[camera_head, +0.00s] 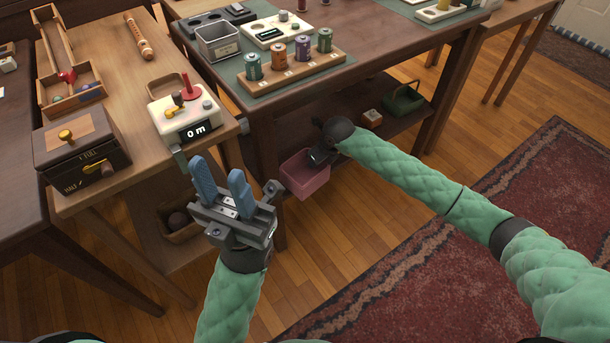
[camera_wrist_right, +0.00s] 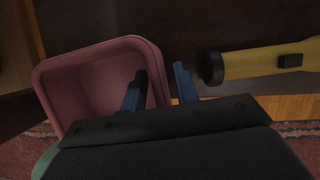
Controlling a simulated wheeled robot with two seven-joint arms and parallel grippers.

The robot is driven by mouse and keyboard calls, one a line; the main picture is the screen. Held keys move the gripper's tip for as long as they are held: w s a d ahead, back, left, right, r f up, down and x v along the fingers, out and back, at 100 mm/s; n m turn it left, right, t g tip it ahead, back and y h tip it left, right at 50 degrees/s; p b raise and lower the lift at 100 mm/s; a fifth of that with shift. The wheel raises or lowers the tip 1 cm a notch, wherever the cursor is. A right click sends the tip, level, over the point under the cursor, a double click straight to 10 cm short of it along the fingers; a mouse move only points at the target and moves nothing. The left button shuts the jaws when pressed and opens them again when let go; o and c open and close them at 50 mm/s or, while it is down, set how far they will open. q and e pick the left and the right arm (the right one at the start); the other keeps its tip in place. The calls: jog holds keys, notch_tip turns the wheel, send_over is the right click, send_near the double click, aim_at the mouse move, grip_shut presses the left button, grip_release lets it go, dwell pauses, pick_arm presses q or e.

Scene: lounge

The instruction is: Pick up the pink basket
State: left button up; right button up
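The pink basket (camera_head: 306,181) is at the near left end of the dark table's lower shelf, beside a table leg. It looks upright and empty in the right wrist view (camera_wrist_right: 62,92). My right gripper is at its right side; the gripper's fingers (camera_wrist_right: 158,75) straddle the basket's right wall, one inside and one outside. They are apart, with a gap to the wall showing. In the head view, my right wrist hides part of the basket and those fingers. My left gripper (camera_head: 220,168) is raised in front of the wooden table, open and empty, fingers pointing up.
A yellow flashlight (camera_wrist_right: 262,62) lies right of the basket in the wrist view. A green basket (camera_head: 403,100) and a small wooden box (camera_head: 372,118) sit further along the shelf. Table legs stand close by. The wooden floor (camera_head: 345,235) in front is clear.

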dwell(0.3)
grip_shut()
jog(key=shift+r, duration=0.1)
